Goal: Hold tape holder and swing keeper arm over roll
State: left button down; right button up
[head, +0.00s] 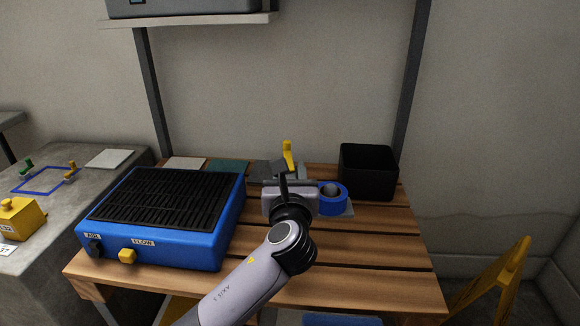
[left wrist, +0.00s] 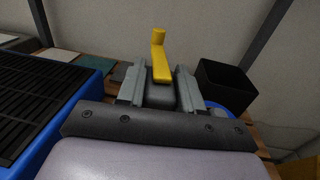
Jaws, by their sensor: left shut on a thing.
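In the head view the gripper (head: 285,178) hides part of the holder. My right gripper is not in view.
A blue box with a black grille (head: 165,215) stands left of the gripper. A black open bin (head: 368,172) stands behind the roll at the right. Flat tiles (head: 228,166) lie at the back. The table's front right is clear.

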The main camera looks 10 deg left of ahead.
pick_arm(q)
jog(key=shift+f+b, duration=0.3)
jog(key=shift+f, duration=0.5)
jog(key=shift+f+b, duration=0.3)
jog(key=shift+f, duration=0.4)
jog(key=shift+f+b, duration=0.4)
jog(key=shift+f, duration=0.25)
notch_tip(320, 180, down, 2)
jog(key=shift+f+b, duration=0.1)
jog(key=shift+b, duration=0.4)
jog(key=shift+f+b, duration=0.5)
jog(key=shift+f, duration=0.45)
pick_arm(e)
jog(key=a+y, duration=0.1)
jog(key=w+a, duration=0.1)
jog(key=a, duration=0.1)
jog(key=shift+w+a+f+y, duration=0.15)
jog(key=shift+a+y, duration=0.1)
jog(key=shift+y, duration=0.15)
pick_arm(q)
jog(key=shift+f, duration=0.4)
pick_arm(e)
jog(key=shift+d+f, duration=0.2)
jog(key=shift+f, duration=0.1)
